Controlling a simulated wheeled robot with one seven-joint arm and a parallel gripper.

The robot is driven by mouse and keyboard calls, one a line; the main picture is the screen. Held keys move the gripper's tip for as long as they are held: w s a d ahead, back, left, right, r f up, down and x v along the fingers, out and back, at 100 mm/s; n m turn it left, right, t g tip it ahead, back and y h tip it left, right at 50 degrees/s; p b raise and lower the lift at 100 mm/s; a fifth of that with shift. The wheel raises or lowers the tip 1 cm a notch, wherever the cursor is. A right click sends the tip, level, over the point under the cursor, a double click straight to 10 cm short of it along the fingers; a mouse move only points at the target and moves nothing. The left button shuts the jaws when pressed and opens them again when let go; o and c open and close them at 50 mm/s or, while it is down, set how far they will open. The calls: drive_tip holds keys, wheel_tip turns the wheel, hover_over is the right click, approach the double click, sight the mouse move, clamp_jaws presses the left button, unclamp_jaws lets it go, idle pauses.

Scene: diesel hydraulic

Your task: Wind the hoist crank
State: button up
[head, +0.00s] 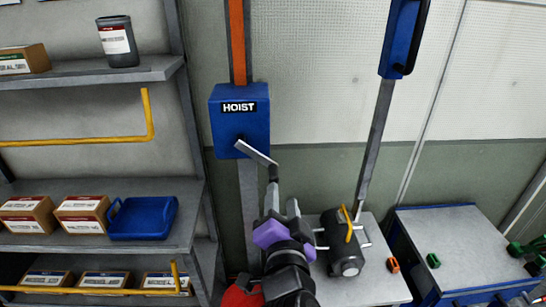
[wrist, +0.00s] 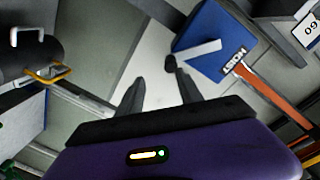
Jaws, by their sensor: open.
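The blue hoist box (head: 240,118) is mounted on a grey post and carries a HOIST label. Its grey crank arm (head: 256,153) slopes down to the right and ends in a dark handle (head: 273,173). In the wrist view the blue box (wrist: 213,38), the crank arm (wrist: 200,52) and the handle (wrist: 170,63) show at upper right of centre. My gripper (head: 281,207) is open and empty, just below the handle. In the wrist view the handle lies past the fingertips (wrist: 160,90), in line with the gap between them. Contact does not show.
A dark motor-like unit (head: 343,243) with a yellow handle stands on a bench right of my gripper. Shelves with boxes and a blue tray (head: 143,219) stand at left.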

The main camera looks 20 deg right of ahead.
sight(273, 176)
drive_tip(key=shift+n+t, duration=0.4)
drive_tip(key=shift+n, duration=0.4)
drive_tip(key=x, duration=0.2)
drive_tip(key=a+p+x, duration=0.1)
drive_tip(key=x, duration=0.4)
drive_tip(key=shift+w+a+r+p, duration=0.3)
drive_tip(key=shift+w+p, duration=0.1)
drive_tip(key=shift+w, duration=0.2)
drive_tip(key=shift+d, duration=0.1)
clamp_jaws()
